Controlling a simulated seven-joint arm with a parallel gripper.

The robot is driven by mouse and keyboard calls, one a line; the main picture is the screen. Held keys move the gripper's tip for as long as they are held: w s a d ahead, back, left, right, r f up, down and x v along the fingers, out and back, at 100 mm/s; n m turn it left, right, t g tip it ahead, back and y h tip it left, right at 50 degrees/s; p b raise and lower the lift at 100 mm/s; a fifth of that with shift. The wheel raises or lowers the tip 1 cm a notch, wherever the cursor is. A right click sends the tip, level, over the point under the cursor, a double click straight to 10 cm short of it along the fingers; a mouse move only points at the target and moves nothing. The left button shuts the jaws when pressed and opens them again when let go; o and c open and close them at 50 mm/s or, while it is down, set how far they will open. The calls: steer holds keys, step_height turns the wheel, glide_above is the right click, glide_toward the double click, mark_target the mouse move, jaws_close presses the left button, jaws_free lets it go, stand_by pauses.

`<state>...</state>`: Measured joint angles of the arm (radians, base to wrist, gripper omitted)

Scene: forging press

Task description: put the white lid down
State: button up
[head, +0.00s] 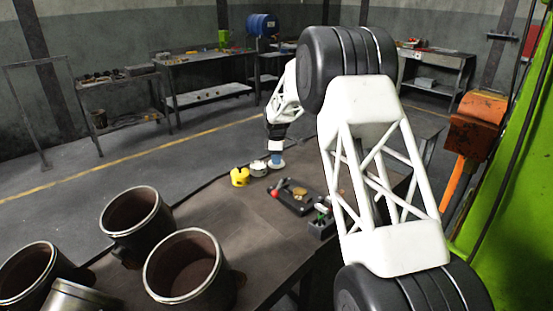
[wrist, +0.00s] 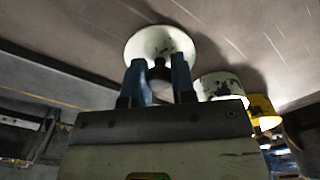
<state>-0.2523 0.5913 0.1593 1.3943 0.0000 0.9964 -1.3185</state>
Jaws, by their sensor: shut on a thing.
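The white lid (head: 277,167) is a pale disc below my gripper (head: 276,157), at the far end of the brown table. In the wrist view the lid (wrist: 150,43) shows chipped white enamel and a dark knob. The blue fingers of my gripper (wrist: 159,78) stand on both sides of that knob and are shut on it. The lid is at or very near the table surface; I cannot tell if it touches.
Beside the lid stand a chipped white pot (head: 258,170) and a yellow pot (head: 240,178). Nearer are a dark tray (head: 310,204) and a small box (head: 321,228) of items. Large metal cylinders (head: 188,268) fill the front left. Bare table (head: 215,205) lies between.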

steer(key=shift+f, duration=0.1)
steer(key=o, duration=0.9)
step_height(320, 180, up, 12)
steer(key=shift+r, duration=0.15)
steer(key=shift+s, duration=0.1)
stand_by(0.9)
